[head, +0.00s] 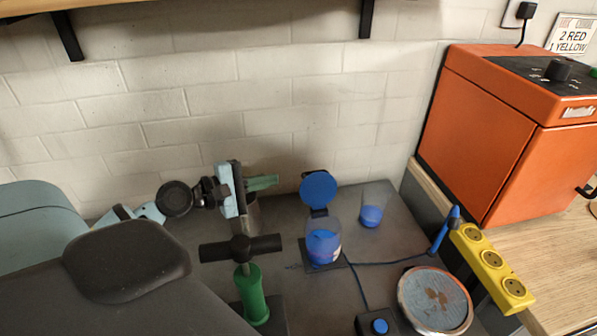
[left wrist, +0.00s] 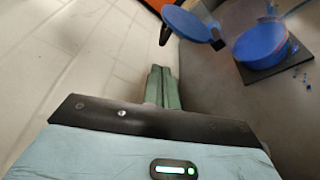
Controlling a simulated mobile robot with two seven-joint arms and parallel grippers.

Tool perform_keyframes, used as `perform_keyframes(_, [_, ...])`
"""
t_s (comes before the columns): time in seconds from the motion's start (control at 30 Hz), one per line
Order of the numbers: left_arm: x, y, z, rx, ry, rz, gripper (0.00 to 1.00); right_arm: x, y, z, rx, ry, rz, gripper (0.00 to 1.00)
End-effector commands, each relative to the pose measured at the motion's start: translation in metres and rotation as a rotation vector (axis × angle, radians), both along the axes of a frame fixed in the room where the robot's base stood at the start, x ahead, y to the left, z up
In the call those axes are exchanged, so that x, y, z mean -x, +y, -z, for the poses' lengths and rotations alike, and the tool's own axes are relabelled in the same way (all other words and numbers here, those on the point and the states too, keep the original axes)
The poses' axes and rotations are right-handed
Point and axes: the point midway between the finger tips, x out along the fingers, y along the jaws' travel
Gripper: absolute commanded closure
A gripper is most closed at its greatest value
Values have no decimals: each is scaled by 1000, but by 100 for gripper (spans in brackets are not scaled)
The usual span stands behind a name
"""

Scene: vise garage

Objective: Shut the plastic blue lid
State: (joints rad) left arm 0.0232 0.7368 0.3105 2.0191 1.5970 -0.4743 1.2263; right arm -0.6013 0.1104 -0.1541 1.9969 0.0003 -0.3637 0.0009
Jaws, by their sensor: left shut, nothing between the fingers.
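The round blue lid (head: 318,188) stands open, raised on a dark hinge behind a clear cup (head: 322,246) with blue contents, which sits on a dark square base. In the left wrist view the lid (left wrist: 189,22) is at the upper middle and the cup's blue part (left wrist: 262,44) is at the upper right. My left gripper (head: 270,181) has green fingers, shut and empty, left of the lid and apart from it. Its fingers also show in the left wrist view (left wrist: 162,86). My right gripper is not in view.
A green tool with a black T-handle (head: 250,290) stands left of the cup. Another clear cup with blue contents (head: 371,214) stands to the right. A yellow power strip (head: 490,265), round tin (head: 435,300), blue-button box (head: 378,324) and orange machine (head: 490,130) are further right.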

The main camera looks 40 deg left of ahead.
Motion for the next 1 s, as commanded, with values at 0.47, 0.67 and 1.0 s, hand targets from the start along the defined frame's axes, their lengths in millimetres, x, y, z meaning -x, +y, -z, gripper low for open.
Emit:
perform_keyframes(0.47, [-60,-27,6,2,-4,-1,100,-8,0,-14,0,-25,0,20])
perform_keyframes(0.67, [-72,-32,9,1,-2,-1,100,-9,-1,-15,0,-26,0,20])
perform_keyframes(1.0, [-74,-33,10,0,-1,0,100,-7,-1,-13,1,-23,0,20])
